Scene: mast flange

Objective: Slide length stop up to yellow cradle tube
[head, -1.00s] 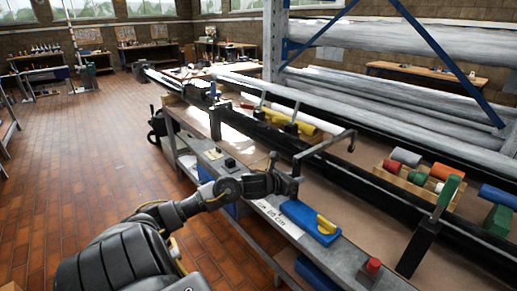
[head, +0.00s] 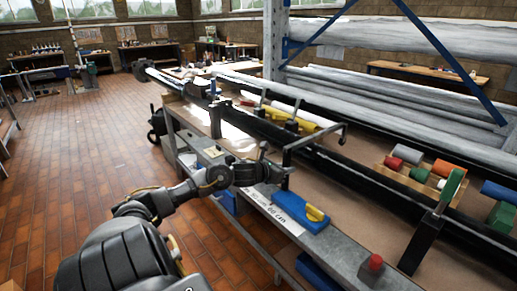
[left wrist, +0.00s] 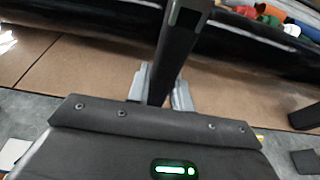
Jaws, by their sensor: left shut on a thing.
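My left gripper (head: 285,174) is shut on the lower end of a dark bent bar, which I take to be the length stop (head: 315,137). The bar rises from the fingers and reaches across the black rail. In the left wrist view the dark bar (left wrist: 178,45) stands between the two grey fingers (left wrist: 160,90). A pale tube (head: 296,116) lies by yellow cradle pieces (head: 274,115) further up the bench, to the left of the bar. A gap shows between the bar and the tube's near end; exact contact is hard to tell. My right gripper is out of view.
A blue block with a yellow handle (head: 302,212) lies on the bench's front ledge. A green-handled black post (head: 425,240) stands at right. A wooden tray (head: 398,180) of coloured rolls sits behind the rail. A red-topped block (head: 372,268) is near the front edge.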

